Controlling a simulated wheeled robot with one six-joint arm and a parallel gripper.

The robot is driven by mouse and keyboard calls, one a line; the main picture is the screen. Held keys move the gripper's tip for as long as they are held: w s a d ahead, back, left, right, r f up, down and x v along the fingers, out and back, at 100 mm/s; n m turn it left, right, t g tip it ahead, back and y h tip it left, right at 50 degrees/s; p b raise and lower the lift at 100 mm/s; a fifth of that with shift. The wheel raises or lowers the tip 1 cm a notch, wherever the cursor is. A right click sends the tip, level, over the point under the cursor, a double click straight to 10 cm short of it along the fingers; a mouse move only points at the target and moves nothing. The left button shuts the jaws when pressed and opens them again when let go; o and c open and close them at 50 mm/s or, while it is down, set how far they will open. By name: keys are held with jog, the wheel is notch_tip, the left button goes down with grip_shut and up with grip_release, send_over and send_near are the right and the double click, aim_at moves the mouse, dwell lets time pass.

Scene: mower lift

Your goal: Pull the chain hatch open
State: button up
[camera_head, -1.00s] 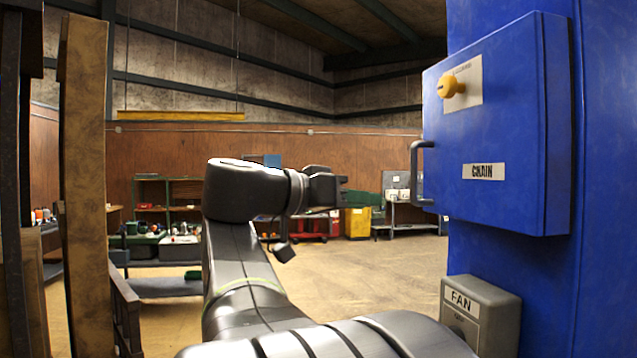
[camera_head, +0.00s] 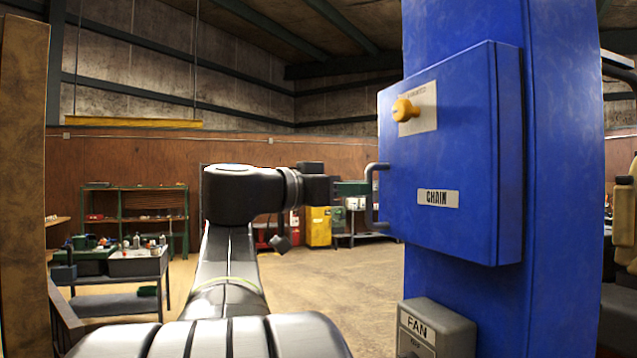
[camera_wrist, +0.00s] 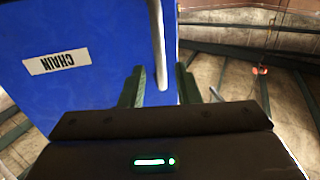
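The chain hatch is a blue box door (camera_head: 437,150) with a CHAIN label (camera_head: 438,197), closed on the blue column. Its grey bar handle (camera_head: 371,197) runs upright along the door's left edge. My gripper (camera_head: 354,188) points right, with its green fingertips at or just short of the handle. In the wrist view, the handle (camera_wrist: 157,40) shows between the two spread fingers of my gripper (camera_wrist: 160,82), with blue door surface behind. The fingers are open and not closed on the bar. I cannot tell whether either finger touches it.
A yellow knob (camera_head: 405,110) sits on the door above the label. A grey FAN box (camera_head: 436,330) juts from the column below. A wooden post (camera_head: 22,170) stands at the far left. Shelves and a work table are farther back; the floor between is clear.

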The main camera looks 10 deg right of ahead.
aim_at(369, 218)
jog(key=shift+p+x, duration=0.6)
jog(key=shift+x, duration=1.7)
grip_shut()
